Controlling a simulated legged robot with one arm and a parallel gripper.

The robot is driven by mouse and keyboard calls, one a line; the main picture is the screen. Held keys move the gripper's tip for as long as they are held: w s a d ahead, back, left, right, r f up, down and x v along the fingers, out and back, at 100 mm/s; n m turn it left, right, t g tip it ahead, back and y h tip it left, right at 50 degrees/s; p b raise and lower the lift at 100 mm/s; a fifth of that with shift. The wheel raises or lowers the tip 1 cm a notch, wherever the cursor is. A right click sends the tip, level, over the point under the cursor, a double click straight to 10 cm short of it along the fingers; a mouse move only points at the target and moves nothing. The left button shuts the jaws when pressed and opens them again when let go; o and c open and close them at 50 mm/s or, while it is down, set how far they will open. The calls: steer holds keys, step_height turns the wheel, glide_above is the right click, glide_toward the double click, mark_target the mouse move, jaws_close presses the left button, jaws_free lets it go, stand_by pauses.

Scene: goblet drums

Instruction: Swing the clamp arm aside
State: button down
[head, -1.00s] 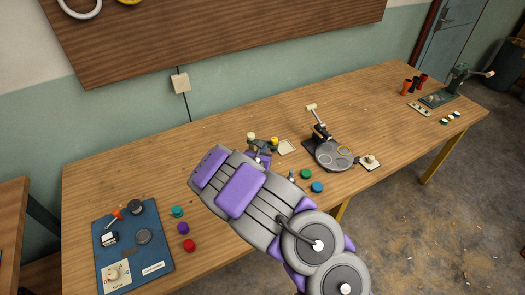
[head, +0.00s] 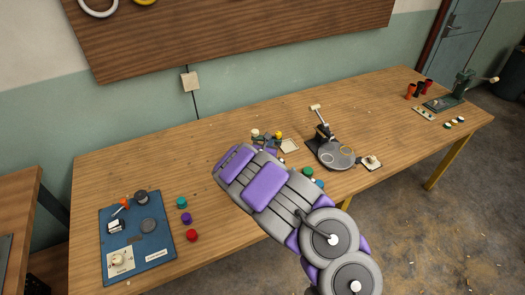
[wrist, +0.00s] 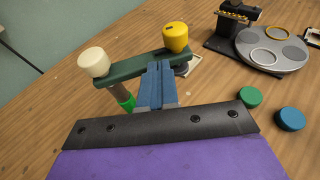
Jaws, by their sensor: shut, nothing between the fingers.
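The clamp arm (wrist: 140,66) is a dark green bar in the wrist view. It has a cream knob (wrist: 94,62) at its left end and a yellow knob (wrist: 175,37) at its right end. A post with a bright green lower part shows under the cream end. My gripper (wrist: 160,66) is shut and empty. Its blue fingers overlap the middle of the bar in the picture; I cannot tell whether they touch it. In the head view the cream knob (head: 255,133) and yellow knob (head: 279,134) show just beyond my arm, which hides my fingertips.
A grey round plate on a dark press (head: 335,155) stands right of the clamp. Green (wrist: 250,97) and blue (wrist: 291,119) discs lie near my gripper's right. A blue board (head: 137,245) with parts lies at the left. The bench behind the clamp is mostly clear.

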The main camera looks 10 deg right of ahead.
mark_target(274, 138)
steer(key=shift+w+d+b, duration=0.7)
steer(key=shift+w+b, duration=0.05)
steer(key=shift+w, duration=0.15)
steer(key=shift+w+d+b, duration=0.7)
steer(key=shift+w, duration=0.15)
